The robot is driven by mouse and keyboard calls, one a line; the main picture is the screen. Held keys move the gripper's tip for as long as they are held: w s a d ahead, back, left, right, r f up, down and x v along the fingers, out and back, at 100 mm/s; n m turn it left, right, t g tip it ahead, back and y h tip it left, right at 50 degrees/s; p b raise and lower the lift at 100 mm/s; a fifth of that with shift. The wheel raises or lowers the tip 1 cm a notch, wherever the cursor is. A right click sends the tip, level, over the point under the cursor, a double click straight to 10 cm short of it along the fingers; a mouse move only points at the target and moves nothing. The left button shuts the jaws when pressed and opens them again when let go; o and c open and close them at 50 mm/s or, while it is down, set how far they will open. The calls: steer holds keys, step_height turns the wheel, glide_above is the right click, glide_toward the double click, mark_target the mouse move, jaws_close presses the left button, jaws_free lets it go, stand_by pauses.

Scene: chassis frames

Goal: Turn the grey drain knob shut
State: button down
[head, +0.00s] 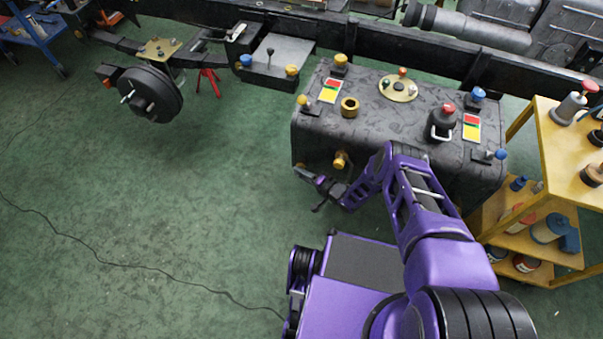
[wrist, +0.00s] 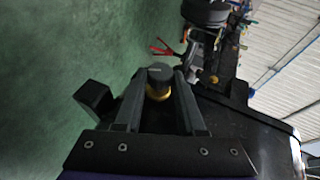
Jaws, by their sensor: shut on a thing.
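The grey drain knob (wrist: 159,72) has a dark round cap over a brass collar (wrist: 158,93). In the wrist view it sits between the two fingers of my gripper (wrist: 160,78), which is shut on it. In the head view my gripper (head: 300,170) is at the lower left corner of the dark tank (head: 345,125). The knob cannot be made out there. I cannot tell from these frames how far the knob is turned.
A brass fitting (head: 340,160) sticks out of the tank's front, close to my gripper. Several coloured knobs and caps stand on the tank top. A yellow shelf cart (head: 545,140) stands at the right. The green floor at left is mostly clear, with a thin cable (head: 100,262).

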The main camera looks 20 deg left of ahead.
steer(key=shift+s+a+f+y, duration=0.1)
steer(key=shift+y, duration=0.7)
steer(key=c, duration=0.5)
jaws_free()
steer(key=shift+t, duration=0.3)
